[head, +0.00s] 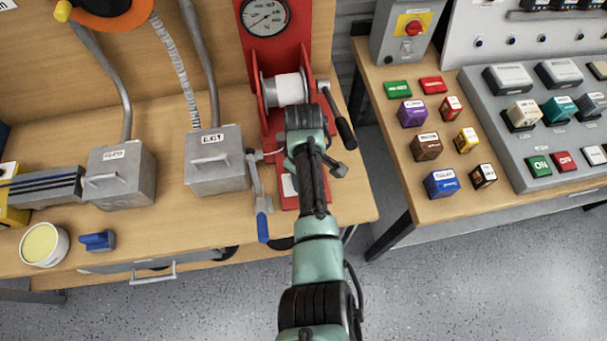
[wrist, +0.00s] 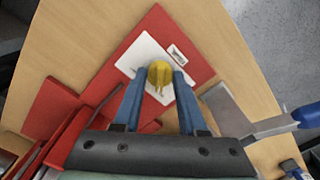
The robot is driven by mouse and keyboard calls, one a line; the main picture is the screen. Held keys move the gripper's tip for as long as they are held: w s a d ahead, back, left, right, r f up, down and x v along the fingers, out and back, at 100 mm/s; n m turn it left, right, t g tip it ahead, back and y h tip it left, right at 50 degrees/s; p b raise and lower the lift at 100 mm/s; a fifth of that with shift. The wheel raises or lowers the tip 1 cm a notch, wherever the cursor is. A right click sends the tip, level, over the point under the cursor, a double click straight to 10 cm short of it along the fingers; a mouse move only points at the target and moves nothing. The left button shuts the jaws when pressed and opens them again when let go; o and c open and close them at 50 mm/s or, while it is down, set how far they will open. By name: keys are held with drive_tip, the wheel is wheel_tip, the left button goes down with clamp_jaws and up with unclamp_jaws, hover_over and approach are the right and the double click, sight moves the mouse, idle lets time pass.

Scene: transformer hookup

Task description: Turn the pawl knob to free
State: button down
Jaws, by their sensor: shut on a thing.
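The yellow pawl knob (wrist: 159,71) stands on a white plate (wrist: 144,52) on the red base, in the wrist view. My gripper (wrist: 161,80) has its two blue fingers on either side of the knob, shut on it. In the head view my arm reaches over the red winch frame (head: 262,62), and my wrist hides the knob and fingertips. The small label (wrist: 177,54) beside the plate is too small to read.
A white drum (head: 287,89) sits in the winch, with a black-handled crank (head: 341,122) to its right. A lever with a blue handle (head: 262,226) lies left of my arm. Grey boxes (head: 216,163) stand further left. A bench with coloured blocks (head: 441,182) is at right, across a gap.

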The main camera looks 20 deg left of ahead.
drive_tip(key=shift+a+n, duration=0.1)
drive_tip(key=shift+n, duration=0.5)
drive_tip(key=shift+c, duration=2.3)
unclamp_jaws()
drive_tip(key=shift+r, duration=0.1)
wheel_tip(320, 180, up, 13)
